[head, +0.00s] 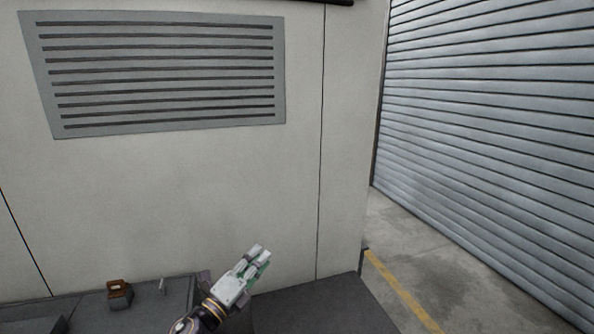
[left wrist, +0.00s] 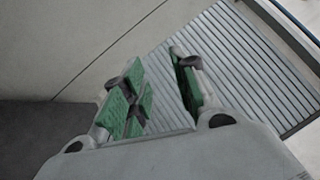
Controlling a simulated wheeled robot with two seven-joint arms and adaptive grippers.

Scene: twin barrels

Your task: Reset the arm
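My left gripper (head: 261,254) is at the bottom centre of the head view, in front of the pale wall (head: 180,200), pointing up and to the right. Its two green-padded fingers (left wrist: 160,95) also show in the left wrist view. They stand apart, with nothing between them. A slatted grey surface (left wrist: 240,50) shows behind the fingers there. My right arm and gripper are in neither view.
A grey vent panel (head: 160,75) is on the wall. A dark ledge (head: 320,305) runs along the bottom, with a small brown-topped block (head: 119,295) at its left. At right are a roller shutter (head: 490,120) and open concrete floor (head: 400,235) with a yellow line.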

